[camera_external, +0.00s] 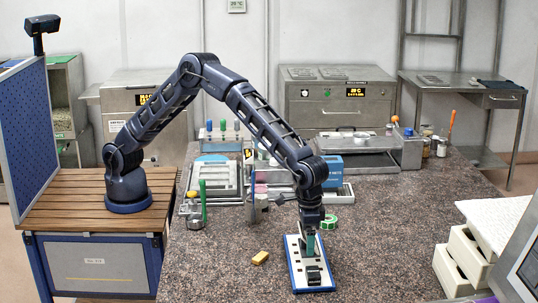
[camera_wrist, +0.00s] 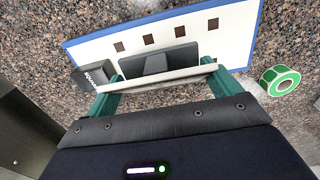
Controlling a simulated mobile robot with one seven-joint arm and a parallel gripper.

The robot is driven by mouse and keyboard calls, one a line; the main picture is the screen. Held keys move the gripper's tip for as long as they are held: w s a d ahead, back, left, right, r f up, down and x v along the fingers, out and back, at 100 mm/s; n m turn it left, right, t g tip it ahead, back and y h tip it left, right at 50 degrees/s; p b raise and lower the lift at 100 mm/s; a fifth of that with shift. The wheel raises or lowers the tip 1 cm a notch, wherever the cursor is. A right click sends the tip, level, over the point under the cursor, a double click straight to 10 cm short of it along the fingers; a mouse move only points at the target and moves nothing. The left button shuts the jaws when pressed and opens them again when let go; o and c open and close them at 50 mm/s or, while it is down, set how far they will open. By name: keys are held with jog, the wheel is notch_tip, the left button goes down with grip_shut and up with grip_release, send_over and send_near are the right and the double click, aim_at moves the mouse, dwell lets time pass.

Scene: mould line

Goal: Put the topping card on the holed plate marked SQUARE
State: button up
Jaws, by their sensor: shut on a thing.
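The holed plate is a white board with a blue edge and a row of square holes (camera_wrist: 205,30); it lies flat on the counter, under my gripper in the external view (camera_external: 296,268). A dark tag lettered SQUARE (camera_wrist: 93,77) is at its left end in the wrist view. My gripper (camera_wrist: 160,80) points down, its green fingers shut on a thin pale card (camera_wrist: 150,79) seen nearly edge-on. In the external view my gripper (camera_external: 308,246) is over the plate. A dark grey piece (camera_wrist: 165,58) shows behind the card; I cannot tell whether the card touches the plate.
A roll of green tape (camera_wrist: 280,80) lies beside the plate, also in the external view (camera_external: 329,222). A yellow block (camera_external: 260,258) lies left of the plate. Trays and tools stand farther back. Counter in front is clear.

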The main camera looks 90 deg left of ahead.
jog(key=shift+f, duration=1.6)
jog(key=shift+f, duration=0.1)
jog(key=o, duration=0.7)
jog(key=shift+o, duration=0.2)
